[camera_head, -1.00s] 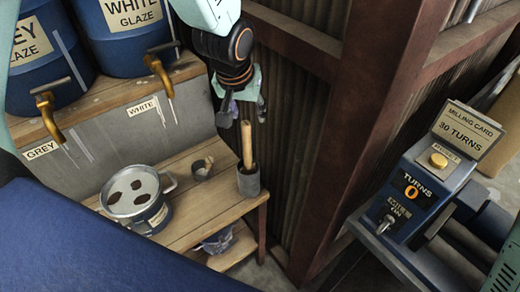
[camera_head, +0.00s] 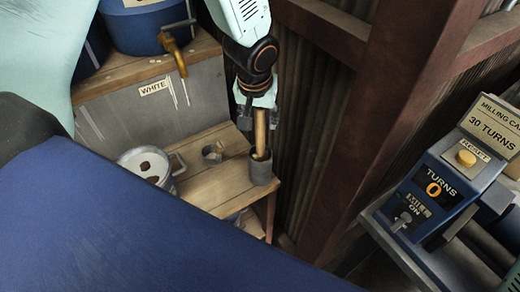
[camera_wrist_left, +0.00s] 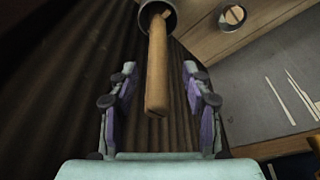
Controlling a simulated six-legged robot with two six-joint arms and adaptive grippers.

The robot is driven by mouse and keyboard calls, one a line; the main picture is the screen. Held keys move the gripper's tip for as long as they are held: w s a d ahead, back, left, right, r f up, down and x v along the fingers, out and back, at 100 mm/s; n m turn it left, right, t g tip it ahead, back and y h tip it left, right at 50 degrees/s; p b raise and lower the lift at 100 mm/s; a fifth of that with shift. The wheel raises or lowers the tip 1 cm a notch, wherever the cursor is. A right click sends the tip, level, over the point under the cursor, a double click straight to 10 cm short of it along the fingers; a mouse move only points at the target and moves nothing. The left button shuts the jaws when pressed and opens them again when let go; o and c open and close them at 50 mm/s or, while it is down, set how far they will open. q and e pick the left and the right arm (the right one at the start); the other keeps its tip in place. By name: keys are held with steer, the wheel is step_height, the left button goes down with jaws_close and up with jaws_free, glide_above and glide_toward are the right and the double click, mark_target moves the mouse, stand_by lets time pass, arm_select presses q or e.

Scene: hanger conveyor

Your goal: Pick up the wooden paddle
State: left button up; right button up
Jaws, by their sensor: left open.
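The wooden paddle (camera_head: 261,132) stands upright in a grey cylindrical holder (camera_head: 262,169) on the wooden bench. Only its handle shows above the rim; its lower part is hidden in the holder. My left gripper (camera_head: 257,118) is at the top of the handle in the head view. In the left wrist view the handle (camera_wrist_left: 157,75) reaches from the holder (camera_wrist_left: 172,17) to between the two open fingers of the left gripper (camera_wrist_left: 160,95). A gap shows on each side of the handle. My right gripper is not in view.
A corrugated wall (camera_head: 304,110) and red-brown post are close on the right. Further right is a blue turns counter (camera_head: 435,195).

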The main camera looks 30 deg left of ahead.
arm_select(q)
steer(key=shift+d, duration=0.1)
steer(key=shift+w+d, duration=0.1)
steer(key=shift+c, duration=0.5)
steer(key=shift+a+f, duration=0.1)
steer(key=shift+a, duration=0.1)
steer(key=c, duration=0.6)
steer(key=shift+d, duration=0.15)
jaws_close()
